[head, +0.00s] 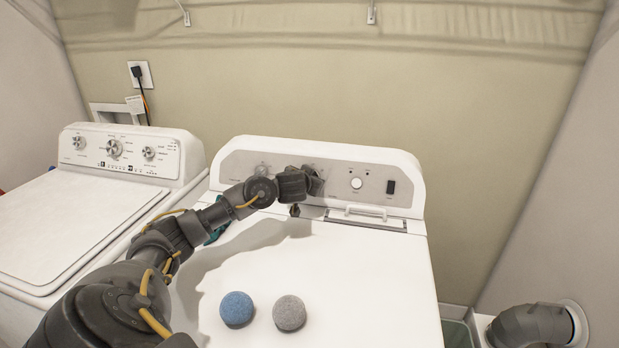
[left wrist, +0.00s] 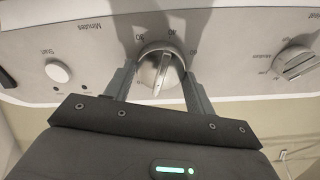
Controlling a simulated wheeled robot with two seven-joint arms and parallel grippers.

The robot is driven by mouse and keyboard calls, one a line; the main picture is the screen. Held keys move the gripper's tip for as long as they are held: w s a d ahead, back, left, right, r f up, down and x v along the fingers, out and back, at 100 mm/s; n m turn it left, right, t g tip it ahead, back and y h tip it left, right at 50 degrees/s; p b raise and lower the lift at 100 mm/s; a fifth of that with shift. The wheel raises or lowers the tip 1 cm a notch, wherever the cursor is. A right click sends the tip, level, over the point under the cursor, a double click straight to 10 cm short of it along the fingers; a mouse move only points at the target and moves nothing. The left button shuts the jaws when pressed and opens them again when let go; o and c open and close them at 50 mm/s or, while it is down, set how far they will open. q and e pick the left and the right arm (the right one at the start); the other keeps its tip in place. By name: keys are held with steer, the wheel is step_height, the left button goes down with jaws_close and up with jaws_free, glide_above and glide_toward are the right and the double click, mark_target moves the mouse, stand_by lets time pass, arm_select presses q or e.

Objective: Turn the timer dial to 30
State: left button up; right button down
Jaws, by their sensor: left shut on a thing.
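The timer dial (left wrist: 158,69) is a round silver knob with a raised ridge on the grey control panel of the right-hand machine. In the left wrist view, which shows the panel upside down, the ridge stands nearly upright with a slight tilt. In the head view the gripper hides the dial. My right gripper is not in view.
The panel also has a Start button (head: 356,183), a black switch (head: 390,187) and another knob (left wrist: 295,63). A blue ball (head: 237,309) and a grey ball (head: 289,313) lie on the white lid (head: 370,285). Another white machine (head: 75,225) stands at left.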

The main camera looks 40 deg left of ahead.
arm_select(q)
steer(key=m, duration=0.3)
steer(key=shift+m+p, duration=0.3)
steer(key=shift+m, duration=0.1)
steer(key=m, duration=0.3)
steer(key=shift+m, duration=0.4)
steer(key=m, duration=0.6)
steer(key=shift+d+h+p, duration=0.1)
steer(key=shift+h+p, duration=0.25)
steer(key=shift+h, duration=0.05)
steer(key=m, duration=0.6)
steer(key=shift+f+m+b, duration=0.15)
steer(key=shift+m+b, duration=0.15)
steer(key=m+b, duration=0.1)
steer(key=m, duration=0.5)
steer(key=shift+g, duration=0.4)
steer(key=o, duration=0.9)
steer(key=shift+o, duration=0.2)
